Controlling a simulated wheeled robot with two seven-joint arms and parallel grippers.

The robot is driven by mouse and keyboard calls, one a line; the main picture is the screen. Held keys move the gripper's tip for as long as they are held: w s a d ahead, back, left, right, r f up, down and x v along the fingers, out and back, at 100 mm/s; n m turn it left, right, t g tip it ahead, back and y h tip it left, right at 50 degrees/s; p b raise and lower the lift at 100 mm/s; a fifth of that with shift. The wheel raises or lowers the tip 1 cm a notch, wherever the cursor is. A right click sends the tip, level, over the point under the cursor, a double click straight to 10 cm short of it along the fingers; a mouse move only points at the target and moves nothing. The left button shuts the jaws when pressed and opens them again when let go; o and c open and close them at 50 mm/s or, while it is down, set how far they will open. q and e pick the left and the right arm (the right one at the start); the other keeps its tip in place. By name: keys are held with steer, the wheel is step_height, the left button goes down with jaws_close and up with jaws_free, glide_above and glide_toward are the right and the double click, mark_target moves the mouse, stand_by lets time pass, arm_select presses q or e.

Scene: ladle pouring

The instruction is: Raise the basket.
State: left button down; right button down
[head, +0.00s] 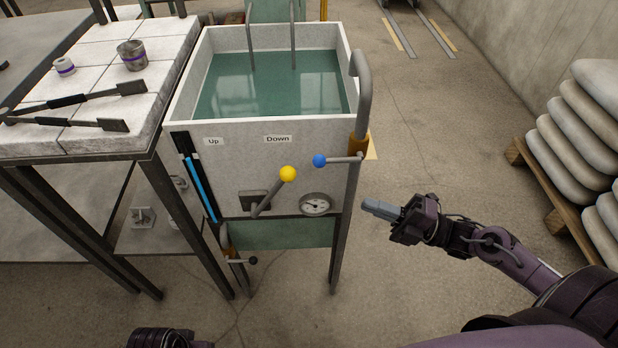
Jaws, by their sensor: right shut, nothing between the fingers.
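A white-walled tank (330,133) filled with green liquid (272,95) stands in the middle. Two bent metal rods (250,40) go down into the liquid at the back; no basket shape shows below the surface. On the front wall are an "Up" label (213,141) at left and a "Down" label (277,139) to its right. Below them a lever with a yellow knob (288,173) leans up to the right, under "Down". My right gripper (370,207) is shut and empty, right of the tank and apart from the lever.
A blue-knobbed valve handle (320,160) sticks out by the pipe (362,95) at the tank's right corner. A gauge (316,205) sits below. A tiled table (90,60) with tools and cups adjoins at left. Stacked sacks (580,120) stand at right; floor between is clear.

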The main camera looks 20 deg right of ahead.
glide_toward(294, 175)
steer(key=w+a, duration=0.4)
arm_select(q)
steer(key=shift+r, duration=0.55)
arm_select(e)
steer(key=shift+w+a+r, duration=0.1)
steer(key=shift+a+r, duration=0.2)
steer(key=shift+a, duration=0.25)
